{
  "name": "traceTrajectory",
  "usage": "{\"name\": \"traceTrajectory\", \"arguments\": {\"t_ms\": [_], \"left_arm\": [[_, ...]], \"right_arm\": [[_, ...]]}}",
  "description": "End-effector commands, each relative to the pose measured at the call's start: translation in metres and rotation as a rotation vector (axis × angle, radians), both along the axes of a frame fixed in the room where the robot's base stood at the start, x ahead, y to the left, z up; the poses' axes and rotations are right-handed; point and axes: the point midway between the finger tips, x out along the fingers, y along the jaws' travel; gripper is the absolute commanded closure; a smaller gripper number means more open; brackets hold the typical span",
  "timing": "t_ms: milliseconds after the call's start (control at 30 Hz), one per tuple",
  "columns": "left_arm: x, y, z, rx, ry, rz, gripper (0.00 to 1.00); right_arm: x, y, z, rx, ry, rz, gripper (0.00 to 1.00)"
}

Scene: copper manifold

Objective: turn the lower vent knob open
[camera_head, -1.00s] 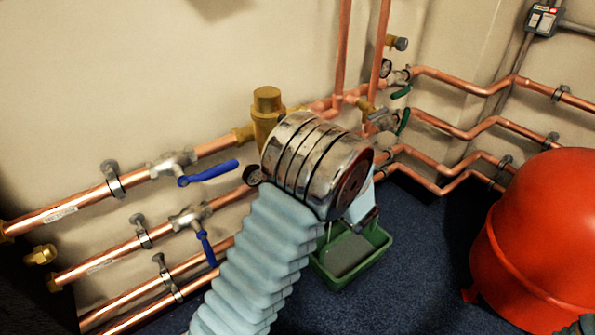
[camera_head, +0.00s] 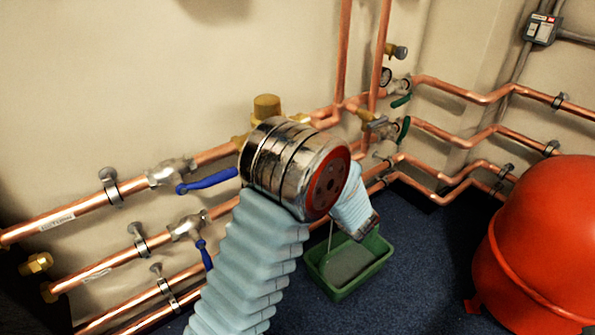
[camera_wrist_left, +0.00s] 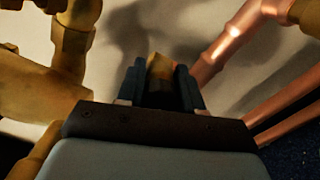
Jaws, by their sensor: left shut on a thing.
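In the left wrist view my left gripper (camera_wrist_left: 160,88) has its dark fingers closed on a small brass-coloured piece (camera_wrist_left: 158,66). It is in the place of the lower vent knob, but the fingers hide most of its shape, so its turn angle cannot be told. In the head view my left arm's bellows and metal joint cover the middle of the pipework, and the left gripper's fingertips are hidden. My right gripper is in neither view.
Brass fittings (camera_wrist_left: 70,55) stand left of the fingers and a copper pipe (camera_wrist_left: 228,45) runs to their right. Blue-handled valves (camera_head: 208,181) sit left of the arm, green-handled valves (camera_head: 403,128) right. A green tray (camera_head: 350,280) and red tank (camera_head: 545,240) are on the floor.

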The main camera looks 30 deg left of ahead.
Motion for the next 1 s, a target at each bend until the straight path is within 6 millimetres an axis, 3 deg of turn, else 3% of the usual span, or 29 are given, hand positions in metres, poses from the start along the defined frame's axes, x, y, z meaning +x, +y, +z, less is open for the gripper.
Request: {"name": "traceTrajectory", "arguments": {"t_ms": [367, 400, 533, 833, 1000], "left_arm": [[0.001, -0.002, -0.001, -0.003, -0.002, -0.005, 0.95], [0.001, -0.002, -0.001, -0.003, -0.002, -0.005, 0.60], [0.001, -0.001, 0.000, -0.002, -0.002, -0.003, 0.40], [0.000, -0.002, 0.000, -0.001, -0.003, -0.002, 0.39], [-0.007, -0.019, 0.001, -0.002, -0.003, -0.004, 0.39]], "right_arm": [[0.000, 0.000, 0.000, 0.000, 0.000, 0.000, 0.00], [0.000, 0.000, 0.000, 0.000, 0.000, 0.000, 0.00], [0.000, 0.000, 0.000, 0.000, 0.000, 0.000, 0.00], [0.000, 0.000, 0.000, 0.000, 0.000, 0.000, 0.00], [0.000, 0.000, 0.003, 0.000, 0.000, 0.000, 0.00]]}}
